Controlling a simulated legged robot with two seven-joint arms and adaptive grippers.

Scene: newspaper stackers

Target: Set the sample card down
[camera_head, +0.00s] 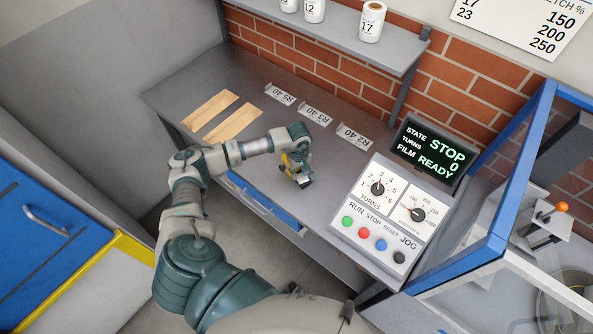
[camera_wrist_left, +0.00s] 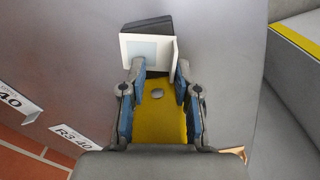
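My left gripper (camera_head: 299,175) is low over the grey desk, near its front edge. In the left wrist view its two blue-padded fingers (camera_wrist_left: 160,75) stand part-way apart. A dark block-like shape (camera_wrist_left: 150,23) shows behind the card. A yellow part (camera_wrist_left: 161,112) lies between the fingers. The head view shows the card too small to tell whether it touches the desk. My right gripper is not in view.
Labelled holders R5 (camera_head: 280,94), R3 (camera_head: 316,115) and R2 (camera_head: 355,136) line the desk's back. Two tan strips (camera_head: 210,108) lie at the left. The control panel (camera_head: 391,215) and display (camera_head: 433,150) stand right of the gripper. Bare desk (camera_head: 255,122) lies behind the gripper.

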